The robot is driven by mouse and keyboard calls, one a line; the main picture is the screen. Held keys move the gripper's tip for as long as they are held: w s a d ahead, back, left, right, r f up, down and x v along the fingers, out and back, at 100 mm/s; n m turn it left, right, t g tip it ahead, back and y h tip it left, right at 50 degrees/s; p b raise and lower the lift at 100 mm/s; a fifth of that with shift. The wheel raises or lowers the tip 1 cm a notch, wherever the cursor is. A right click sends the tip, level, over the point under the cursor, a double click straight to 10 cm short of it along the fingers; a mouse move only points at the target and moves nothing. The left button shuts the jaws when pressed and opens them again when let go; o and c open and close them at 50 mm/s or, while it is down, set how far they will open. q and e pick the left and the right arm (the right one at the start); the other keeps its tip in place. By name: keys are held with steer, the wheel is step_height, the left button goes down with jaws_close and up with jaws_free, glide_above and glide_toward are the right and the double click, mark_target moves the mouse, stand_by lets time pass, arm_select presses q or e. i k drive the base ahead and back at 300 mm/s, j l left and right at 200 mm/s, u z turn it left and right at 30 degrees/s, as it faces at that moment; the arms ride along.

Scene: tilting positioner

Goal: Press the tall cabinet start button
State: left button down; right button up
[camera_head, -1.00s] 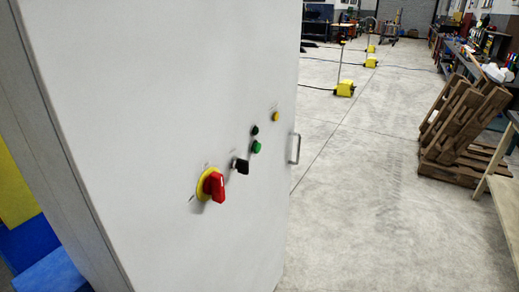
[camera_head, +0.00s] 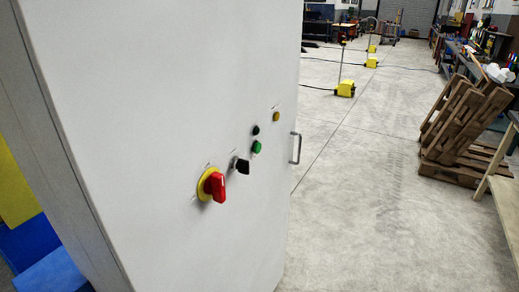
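The tall cabinet (camera_head: 150,110) is light grey and fills the left half of the head view. Its front carries a row of controls rising to the right. A red rotary handle on a yellow plate (camera_head: 213,186) is lowest. A black switch (camera_head: 242,166) comes after it. A green button (camera_head: 257,147) sits above and right of that, with a smaller dark green round part (camera_head: 256,131) just over it. A yellow-orange round part (camera_head: 276,117) is farthest right. The labels are too small to read. Neither of my grippers shows.
A metal door handle (camera_head: 296,148) stands out at the cabinet's right edge. Open concrete floor (camera_head: 370,200) lies to the right. Wooden pallets (camera_head: 462,130) lean at the right, by a wooden table (camera_head: 505,190). Yellow-based posts (camera_head: 345,89) with cables stand farther back. Blue blocks (camera_head: 45,265) are at lower left.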

mark_target(258, 147)
steer(key=l+u, duration=0.1)
steer(key=u, duration=0.5)
steer(key=i+l+u, duration=0.15)
steer(key=l+u, duration=0.25)
steer(key=l, duration=0.4)
steer(key=l+u, duration=0.35)
steer(key=l, duration=1.5)
steer(key=i+u, duration=0.05)
